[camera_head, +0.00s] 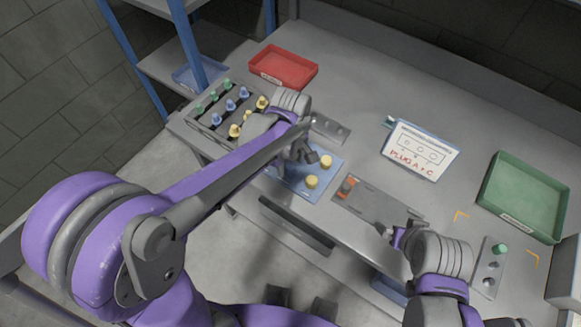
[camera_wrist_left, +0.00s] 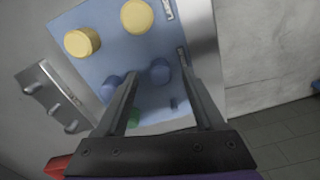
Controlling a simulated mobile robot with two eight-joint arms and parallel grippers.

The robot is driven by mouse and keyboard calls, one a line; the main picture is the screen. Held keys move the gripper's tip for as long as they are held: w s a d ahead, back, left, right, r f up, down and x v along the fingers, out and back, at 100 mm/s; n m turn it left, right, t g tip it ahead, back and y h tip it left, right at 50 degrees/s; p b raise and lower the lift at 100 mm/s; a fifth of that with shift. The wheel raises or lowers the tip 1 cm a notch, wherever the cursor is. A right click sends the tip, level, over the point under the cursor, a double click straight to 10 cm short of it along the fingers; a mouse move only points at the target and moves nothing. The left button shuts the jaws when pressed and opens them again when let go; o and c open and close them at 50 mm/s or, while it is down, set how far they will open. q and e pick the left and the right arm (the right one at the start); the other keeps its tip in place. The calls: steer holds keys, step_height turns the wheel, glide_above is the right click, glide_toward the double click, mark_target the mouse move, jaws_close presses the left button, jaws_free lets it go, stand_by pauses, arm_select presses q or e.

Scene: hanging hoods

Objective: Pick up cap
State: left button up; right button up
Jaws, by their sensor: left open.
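Two yellow caps, one nearer (camera_head: 312,182) and one farther (camera_head: 326,161), stand on a blue mat (camera_head: 297,188). My open left gripper (camera_head: 306,156) is above the mat, beside the yellow caps. In the left wrist view, two blue caps, a left one (camera_wrist_left: 111,86) and a right one (camera_wrist_left: 160,71), and part of a green cap (camera_wrist_left: 131,118) show around and between the fingers. The gripper and arm hide these in the head view. The yellow caps (camera_wrist_left: 82,42) lie outside the fingers. My right gripper (camera_head: 390,232) is near the table's front edge; its jaws are unclear.
A rack of green, blue and yellow caps (camera_head: 205,120) stands at left. A red tray (camera_head: 283,54), a "PLUG A + C" sign (camera_head: 421,172) and a green tray (camera_head: 552,178) are behind. A grey panel with an orange part (camera_head: 375,207) and a block with a green cap (camera_head: 487,278) are at right.

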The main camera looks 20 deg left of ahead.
arm_select(q)
steer(key=shift+f, duration=0.5)
steer(key=shift+c, duration=0.2)
jaws_close()
steer(key=shift+r, duration=0.15)
